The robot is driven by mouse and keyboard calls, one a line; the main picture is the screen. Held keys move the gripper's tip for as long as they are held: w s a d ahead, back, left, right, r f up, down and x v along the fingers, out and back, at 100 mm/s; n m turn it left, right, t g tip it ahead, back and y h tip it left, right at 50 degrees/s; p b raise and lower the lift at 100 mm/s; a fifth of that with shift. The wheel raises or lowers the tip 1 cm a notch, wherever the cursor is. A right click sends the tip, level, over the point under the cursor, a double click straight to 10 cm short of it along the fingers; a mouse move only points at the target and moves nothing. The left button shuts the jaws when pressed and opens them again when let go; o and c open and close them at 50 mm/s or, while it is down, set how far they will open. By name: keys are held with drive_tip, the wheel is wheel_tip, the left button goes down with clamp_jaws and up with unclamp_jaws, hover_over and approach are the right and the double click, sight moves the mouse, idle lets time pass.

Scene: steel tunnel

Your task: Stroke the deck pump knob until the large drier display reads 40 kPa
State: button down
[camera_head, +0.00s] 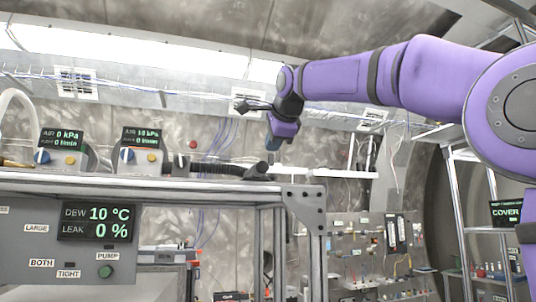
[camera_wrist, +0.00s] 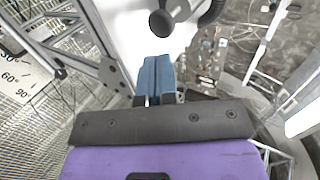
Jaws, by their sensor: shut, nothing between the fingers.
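My gripper (camera_head: 272,146) hangs from the purple arm above the right end of the deck, blue fingers pointing down. In the wrist view its fingers (camera_wrist: 157,62) are together and empty. A black round knob (camera_wrist: 161,24) stands just beyond the fingertips, with a visible gap in the picture; it is probably the deck pump knob. In the head view a black fitting (camera_head: 258,171) lies just left of and below the fingers. Two small displays stand on the deck. The left display (camera_head: 61,141) reads 0 kPa; the right display (camera_head: 142,138) seems to read 10 kPa. Neither shows a size label.
The front panel (camera_head: 40,255) bears a DEW 10 °C, LEAK 0 % display (camera_head: 97,222) and a green PUMP button (camera_head: 106,271). A metal post (camera_head: 315,215) stands below the deck's right end.

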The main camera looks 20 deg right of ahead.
drive_tip(key=v, duration=0.4)
drive_tip(key=shift+s+r, duration=0.2)
drive_tip(key=shift+s, duration=0.15)
idle(1.7)
